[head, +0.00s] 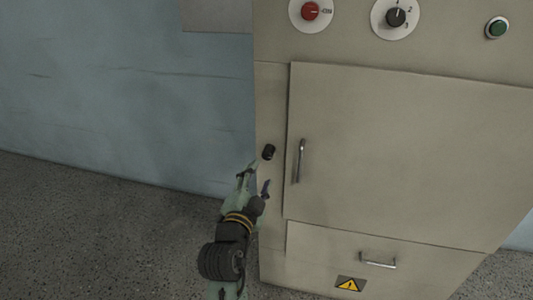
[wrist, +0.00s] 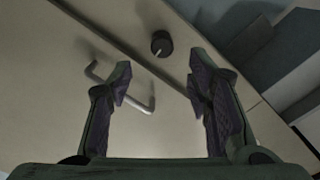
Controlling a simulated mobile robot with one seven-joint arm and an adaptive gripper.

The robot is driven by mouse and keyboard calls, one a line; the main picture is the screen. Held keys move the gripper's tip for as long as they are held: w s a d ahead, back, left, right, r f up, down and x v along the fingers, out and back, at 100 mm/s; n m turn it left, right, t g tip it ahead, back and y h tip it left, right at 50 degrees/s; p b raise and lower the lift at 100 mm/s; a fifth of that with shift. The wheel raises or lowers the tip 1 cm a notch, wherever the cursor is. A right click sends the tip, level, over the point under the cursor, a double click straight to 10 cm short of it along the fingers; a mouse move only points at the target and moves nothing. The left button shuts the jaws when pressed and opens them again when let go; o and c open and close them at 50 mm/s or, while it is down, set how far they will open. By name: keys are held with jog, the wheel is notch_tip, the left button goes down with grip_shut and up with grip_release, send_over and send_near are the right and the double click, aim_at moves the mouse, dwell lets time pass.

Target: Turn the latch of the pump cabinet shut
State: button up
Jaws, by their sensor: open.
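The pump cabinet (head: 400,150) is a beige box with a large door (head: 390,130), which looks closed or nearly so. A small black knob, apparently the latch (head: 268,151), sits on the frame strip left of the door. It also shows in the wrist view (wrist: 161,42), ahead of and between the fingertips. A thin pale line marks its lower edge there; how far it is turned I cannot tell. My gripper (head: 259,177) is open and empty, just below the latch in the head view. In the wrist view (wrist: 160,80) its fingers stand apart, with nothing between them.
A metal door handle (head: 299,160) stands out right of the latch; in the wrist view (wrist: 142,106) it lies behind the left finger. Above are a red knob (head: 310,11), a black dial (head: 396,17) and a green button (head: 497,28). A drawer (head: 375,262) is below. Floor at left is clear.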

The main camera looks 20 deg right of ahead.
aim_at(266, 157)
jog(key=p+x, duration=0.2)
jog(key=x, duration=0.8)
jog(key=shift+w+r+p, duration=0.1)
jog(key=shift+p, duration=0.25)
jog(key=shift+c, duration=0.3)
grip_shut()
